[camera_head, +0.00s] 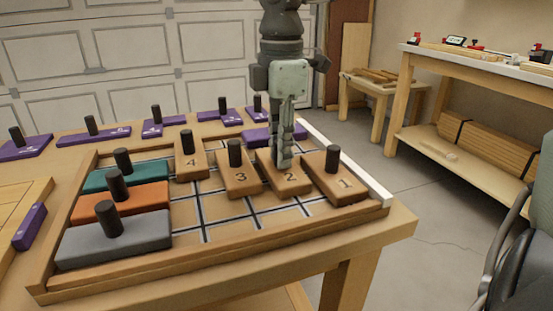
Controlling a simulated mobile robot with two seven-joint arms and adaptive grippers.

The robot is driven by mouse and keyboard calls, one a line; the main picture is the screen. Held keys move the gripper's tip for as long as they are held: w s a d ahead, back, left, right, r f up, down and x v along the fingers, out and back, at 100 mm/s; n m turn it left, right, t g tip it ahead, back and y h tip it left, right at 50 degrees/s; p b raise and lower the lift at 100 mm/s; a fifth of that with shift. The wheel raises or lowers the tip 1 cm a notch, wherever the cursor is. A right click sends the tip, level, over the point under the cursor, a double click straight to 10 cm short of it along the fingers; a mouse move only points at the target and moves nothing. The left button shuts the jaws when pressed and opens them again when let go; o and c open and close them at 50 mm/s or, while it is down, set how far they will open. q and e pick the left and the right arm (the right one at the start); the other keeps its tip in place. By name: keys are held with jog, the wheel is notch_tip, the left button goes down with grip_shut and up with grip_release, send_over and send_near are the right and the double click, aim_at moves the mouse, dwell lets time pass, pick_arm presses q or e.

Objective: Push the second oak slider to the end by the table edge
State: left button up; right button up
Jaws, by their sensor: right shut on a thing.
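The second oak slider (289,182), marked 2, lies in the wooden tray (245,257) between slider 1 (345,187) on its right and slider 3 (239,182) on its left. Slider 4 (190,164) is farther left and a little farther back. Bare gridded floor lies in front of slider 2. My right gripper (285,160) points down onto slider 2, shut on its dark peg, which the fingers hide. Sliders 1, 3 and 4 show upright black pegs. My left gripper is out of view.
Teal (145,174), orange (144,196) and grey (142,240) pegged sliders fill the tray's left side. Purple pegged blocks (93,135) line the table behind it. A white strip (345,160) runs along the right edge. A workbench (460,66) stands at right.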

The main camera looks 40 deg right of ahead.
aim_at(291, 179)
jog(key=shift+s+a+b, duration=0.25)
jog(key=shift+s+b, duration=0.1)
jog(key=shift+s, duration=0.45)
jog(key=shift+s+a+b, duration=0.2)
jog(key=shift+s+b, duration=0.1)
jog(key=shift+s, duration=0.45)
jog(key=shift+s+a+b, duration=0.25)
jog(key=shift+s+b, duration=0.1)
jog(key=shift+s, duration=0.45)
jog(key=o, duration=0.9)
jog(key=shift+c, duration=0.2)
notch_tip(291, 179, up, 8)
jog(key=p, duration=0.4)
jog(key=shift+f, duration=0.25)
